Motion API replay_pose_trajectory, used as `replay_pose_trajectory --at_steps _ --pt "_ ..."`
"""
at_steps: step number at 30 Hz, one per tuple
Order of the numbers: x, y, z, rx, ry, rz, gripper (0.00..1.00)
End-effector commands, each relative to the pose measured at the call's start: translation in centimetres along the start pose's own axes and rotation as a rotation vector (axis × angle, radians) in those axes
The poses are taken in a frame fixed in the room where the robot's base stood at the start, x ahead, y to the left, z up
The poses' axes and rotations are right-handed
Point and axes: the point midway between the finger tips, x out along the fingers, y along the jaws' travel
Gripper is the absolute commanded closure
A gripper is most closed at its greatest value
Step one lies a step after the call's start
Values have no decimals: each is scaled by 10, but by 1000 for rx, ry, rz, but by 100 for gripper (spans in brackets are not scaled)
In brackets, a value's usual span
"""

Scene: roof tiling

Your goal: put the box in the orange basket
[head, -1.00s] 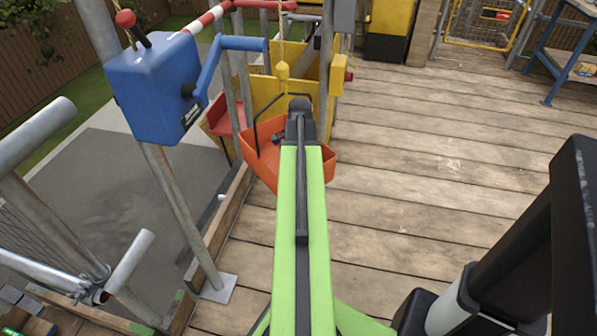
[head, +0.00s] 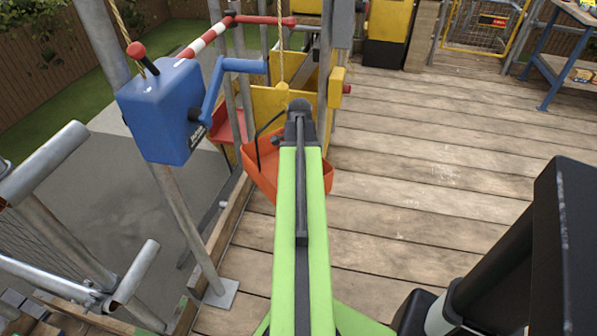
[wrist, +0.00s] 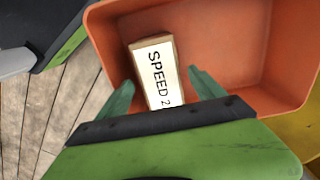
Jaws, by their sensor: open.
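The orange basket (head: 262,172) hangs in the head view at the end of my green arm, which hides part of it. In the wrist view the basket (wrist: 220,30) fills the upper right. My gripper (wrist: 165,82) is open, with one teal finger on each side of the box's near end. I cannot tell whether the fingers touch it. In the head view the box is hidden.
A blue winch box (head: 160,110) with a crank stands on a post at the left. A yellow panel (head: 290,105) and metal posts stand behind the basket. The plank deck (head: 430,190) to the right is clear. A blue-framed bench (head: 560,65) stands at the far right.

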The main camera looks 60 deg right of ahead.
Motion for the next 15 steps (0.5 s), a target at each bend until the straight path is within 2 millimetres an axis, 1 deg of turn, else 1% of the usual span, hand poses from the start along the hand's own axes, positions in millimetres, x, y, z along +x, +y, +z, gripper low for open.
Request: replay_pose_trajectory --at_steps 1,3,6,10,15 --pt "-25 0 0 0 0 0 22" --pt "-41 0 0 0 0 0 22" --pt "-58 0 0 0 0 0 22" --pt "-68 0 0 0 0 0 22" --pt "-65 0 0 0 0 0 22"
